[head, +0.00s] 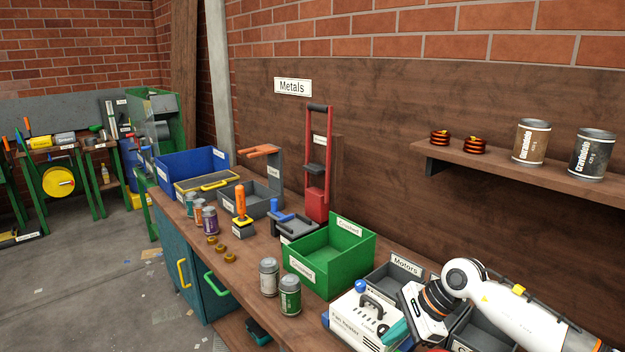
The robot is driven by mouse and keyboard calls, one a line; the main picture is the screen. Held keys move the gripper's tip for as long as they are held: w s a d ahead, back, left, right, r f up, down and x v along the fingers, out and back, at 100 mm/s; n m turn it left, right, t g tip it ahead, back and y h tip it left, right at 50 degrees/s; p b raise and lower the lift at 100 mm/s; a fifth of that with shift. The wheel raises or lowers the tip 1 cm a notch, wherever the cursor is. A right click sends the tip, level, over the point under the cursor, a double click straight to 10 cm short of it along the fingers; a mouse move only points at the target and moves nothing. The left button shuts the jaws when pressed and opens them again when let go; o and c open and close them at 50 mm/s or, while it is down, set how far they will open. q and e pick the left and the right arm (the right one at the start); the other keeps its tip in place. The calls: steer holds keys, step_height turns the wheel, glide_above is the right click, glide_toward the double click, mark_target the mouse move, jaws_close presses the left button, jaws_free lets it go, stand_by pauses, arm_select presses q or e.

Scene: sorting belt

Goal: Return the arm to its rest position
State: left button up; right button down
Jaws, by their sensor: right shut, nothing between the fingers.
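My right arm comes in from the lower right, and its gripper (408,326) hangs low at the front right, over the bench beside a white boxed device (350,322). The gripper is shut with nothing seen held; its fingertips are hard to make out against the teal part and the things around it. My left gripper is not in view.
A green bin (328,262) stands left of my right gripper, with two cans (269,277) before it. A grey bin labelled Motors (383,279) is close behind the gripper. A shelf (520,178) with cans juts from the wall above. Open floor (85,290) lies left.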

steer(key=s+a+r+m+t+y, duration=0.2)
steer(key=a+r+m+t+y, duration=0.3)
steer(key=a, duration=0.3)
steer(key=s+a+r+m+t+y, duration=0.3)
steer(key=a+r+m+y, duration=0.25)
steer(key=a+m, duration=0.25)
steer(key=d+f+m+t+h, duration=0.35)
steer(key=d+m+h, duration=0.35)
steer(key=m, duration=0.7)
steer(key=d+f+m+t+h, duration=0.3)
steer(key=d+m+t+h, duration=0.3)
steer(key=m, duration=0.7)
steer(key=s+d+f+m+g+h, duration=0.5)
steer(key=s+f+m+g, duration=0.1)
steer(key=s+f+m, duration=0.15)
steer(key=s+d+f+m+g+y, duration=0.1)
steer(key=s+f+m+g, duration=0.3)
steer(key=s, duration=0.6)
steer(key=s+f+m+g, duration=0.2)
steer(key=s+f+g, duration=0.3)
steer(key=s, duration=0.4)
step_height(320, 180, down, 28)
steer(key=s+g, duration=0.2)
steer(key=s+d+f, duration=0.3)
steer(key=s+f, duration=1.1)
steer(key=s, duration=0.1)
steer(key=shift+s+d+f+g, duration=0.15)
steer(key=shift+s+f+g, duration=0.1)
steer(key=shift+s+g, duration=0.2)
